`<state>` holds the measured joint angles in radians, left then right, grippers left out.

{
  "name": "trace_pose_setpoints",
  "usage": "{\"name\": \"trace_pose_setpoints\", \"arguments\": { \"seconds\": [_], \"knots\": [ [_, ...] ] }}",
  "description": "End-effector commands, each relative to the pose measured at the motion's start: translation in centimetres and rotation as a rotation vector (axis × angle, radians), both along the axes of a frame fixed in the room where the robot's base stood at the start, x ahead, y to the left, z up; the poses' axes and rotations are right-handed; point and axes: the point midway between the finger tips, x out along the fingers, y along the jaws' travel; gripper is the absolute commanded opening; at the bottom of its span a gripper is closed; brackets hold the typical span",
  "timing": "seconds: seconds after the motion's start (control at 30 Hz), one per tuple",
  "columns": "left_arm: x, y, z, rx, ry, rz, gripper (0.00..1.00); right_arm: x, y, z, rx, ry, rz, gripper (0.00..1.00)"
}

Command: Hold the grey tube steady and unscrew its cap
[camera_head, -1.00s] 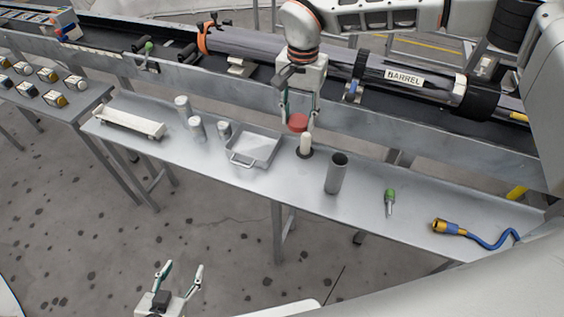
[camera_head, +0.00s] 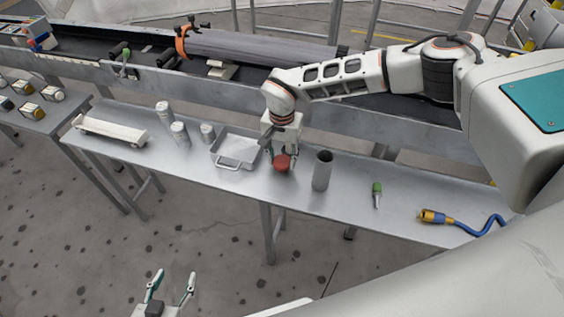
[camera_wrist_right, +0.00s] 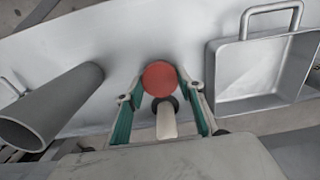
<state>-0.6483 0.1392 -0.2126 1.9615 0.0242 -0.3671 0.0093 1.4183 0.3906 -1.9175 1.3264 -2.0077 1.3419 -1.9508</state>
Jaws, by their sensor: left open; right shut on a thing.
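The grey tube (camera_head: 322,171) stands upright on the bench with its top open and no cap on it. It also shows at the left in the right wrist view (camera_wrist_right: 50,108). My right gripper (camera_head: 283,160) is shut on a round red cap (camera_wrist_right: 159,77), held low over the bench to the left of the tube. I cannot tell whether the cap touches the bench. A white post (camera_wrist_right: 166,122) with a dark base is beside the cap in the wrist view. My left gripper (camera_head: 171,287) is open and empty, in front of the bench and away from the tube.
A metal tray (camera_head: 232,165) is left of my right gripper, with several grey canisters (camera_head: 180,134) and a white rack (camera_head: 110,131) beyond. A green-handled tool (camera_head: 377,194) and a blue cable with yellow connector (camera_head: 432,216) lie right of the tube.

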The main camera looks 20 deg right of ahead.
Motion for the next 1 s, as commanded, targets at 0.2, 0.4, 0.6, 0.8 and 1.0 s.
{"name": "trace_pose_setpoints", "arguments": {
  "seconds": [0.2, 0.4, 0.6, 0.8, 1.0],
  "knots": [
    [0.0, 0.0, -0.2, 0.0, 0.001, 0.0, 0.52, 0.0, 0.0, -2.1, 0.0, 0.0, -0.001, 0.11],
    [0.0, 0.0, -0.2, 0.0, 0.001, 0.0, 0.52, 0.0, 0.0, -2.1, 0.0, 0.0, -0.001, 0.11],
    [-0.1, 0.0, -0.4, 0.001, 0.002, 0.0, 0.52, 0.0, 0.0, -2.4, 0.0, 0.0, -0.001, 0.53],
    [-0.1, 0.0, -0.4, 0.001, 0.002, 0.0, 0.52, 0.0, 0.0, -2.3, 0.0, 0.0, -0.001, 0.54],
    [0.0, 0.0, -0.1, 0.001, 0.001, 0.0, 0.52, 0.0, 0.0, -2.0, 0.0, 0.0, -0.001, 0.54]
  ]
}}
